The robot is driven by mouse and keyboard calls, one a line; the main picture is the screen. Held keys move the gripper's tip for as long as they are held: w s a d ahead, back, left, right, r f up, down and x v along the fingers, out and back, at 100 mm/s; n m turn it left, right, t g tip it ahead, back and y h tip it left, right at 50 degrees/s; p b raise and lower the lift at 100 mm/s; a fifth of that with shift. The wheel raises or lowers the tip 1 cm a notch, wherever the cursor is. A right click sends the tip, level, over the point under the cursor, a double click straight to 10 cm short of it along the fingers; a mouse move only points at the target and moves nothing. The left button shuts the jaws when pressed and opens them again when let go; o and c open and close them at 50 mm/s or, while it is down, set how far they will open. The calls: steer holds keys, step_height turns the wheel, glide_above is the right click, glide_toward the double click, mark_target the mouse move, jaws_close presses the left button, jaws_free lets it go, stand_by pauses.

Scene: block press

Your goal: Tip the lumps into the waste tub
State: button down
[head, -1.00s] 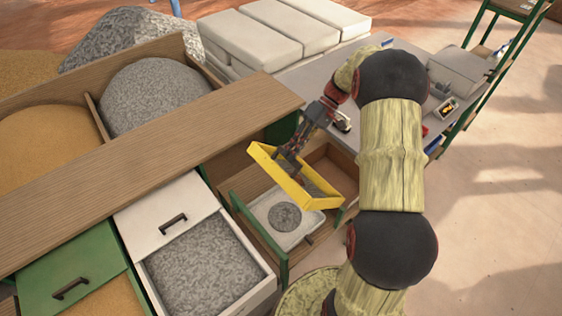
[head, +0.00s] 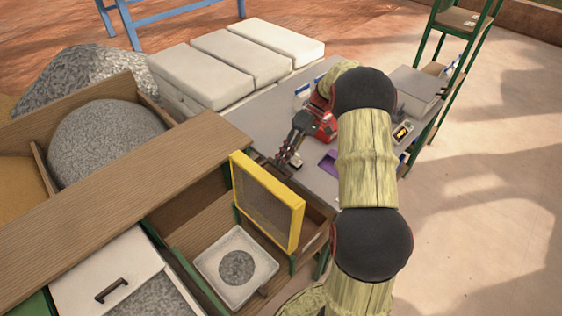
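A yellow-framed sieve (head: 268,203) stands steeply tilted, its mesh facing the camera. My gripper (head: 280,167) is at its upper far edge and appears shut on the frame; the fingertips are partly hidden. I see no lumps on the visible side of the mesh. A square white pan (head: 210,265) with a round grey heap (head: 236,267) sits below and to the left of the sieve. A wooden-walled compartment (head: 318,218) shows just behind the sieve, mostly hidden by it. I cannot make out the waste tub for certain.
A wooden plank (head: 120,195) crosses the bins at left, with a grey aggregate heap (head: 105,140) behind. White blocks (head: 235,65) are stacked at the back. The grey table (head: 265,125) carries a purple item (head: 329,162). Open floor lies at right.

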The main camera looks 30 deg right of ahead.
steer(key=shift+s+d+f, duration=0.15)
steer(key=shift+d+f, duration=0.15)
steer(key=shift+f, duration=0.6)
steer(key=shift+s+d+f, duration=0.1)
steer(key=shift+d+f, duration=0.15)
steer(key=shift+f, duration=0.65)
steer(key=c, duration=1.3)
jaws_free()
steer(key=shift+w+a, duration=0.2)
steer(key=shift+a, duration=0.05)
steer(key=shift+o, duration=0.2)
steer(key=shift+d, duration=0.15)
steer(key=shift+c, duration=0.8)
steer(key=shift+w+d+r, duration=0.1)
steer(key=shift+d+r, duration=0.25)
steer(key=shift+c, duration=1.1)
steer(key=v, duration=1.1)
steer(key=shift+w+d+r, duration=0.15)
steer(key=shift+w+r, duration=0.15)
steer(key=shift+r, duration=0.05)
steer(key=shift+c, duration=1)
